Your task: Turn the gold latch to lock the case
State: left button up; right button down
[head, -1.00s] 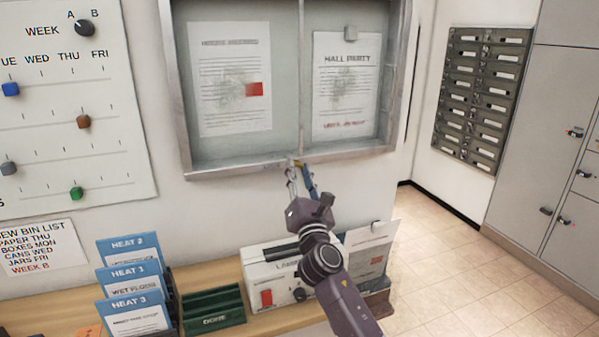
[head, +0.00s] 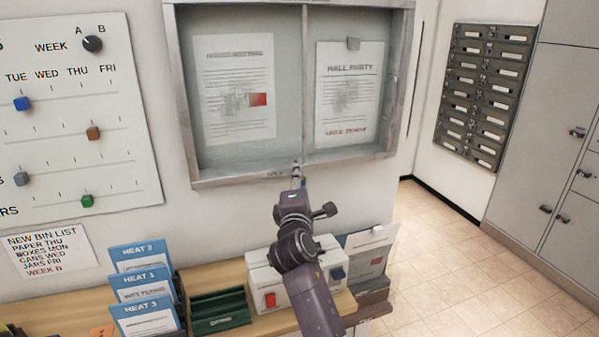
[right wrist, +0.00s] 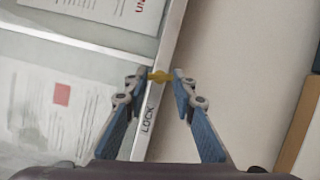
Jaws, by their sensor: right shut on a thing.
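The glass-fronted notice case (head: 190,110) hangs on the wall, its door down in its frame, with two sheets inside. The small gold latch (right wrist: 160,77) sits on the case's lower frame, beside the printed word LOCK, in the right wrist view. My right gripper (right wrist: 160,74) has its two fingertips on either side of the latch, closed on its ends. In the head view my right gripper (head: 298,174) reaches up to the middle of the bottom frame and hides most of the latch. My left gripper is not in view.
A shelf below holds a white laminator-like box (head: 262,277), a green tray (head: 220,312) and blue leaflet holders (head: 142,285). A slider board (head: 70,110) is at left. Grey mailboxes (head: 485,90) and lockers stand at right.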

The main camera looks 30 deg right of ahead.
jog(key=shift+r+m+g+y+p, duration=0.1)
jog(key=shift+m+g+y+p, duration=0.25)
jog(key=shift+m+p, duration=0.65)
jog(key=shift+m, duration=0.3)
jog(key=c, duration=1.6)
grip_release()
jog(key=shift+s+d, duration=0.1)
jog(key=v, duration=1.2)
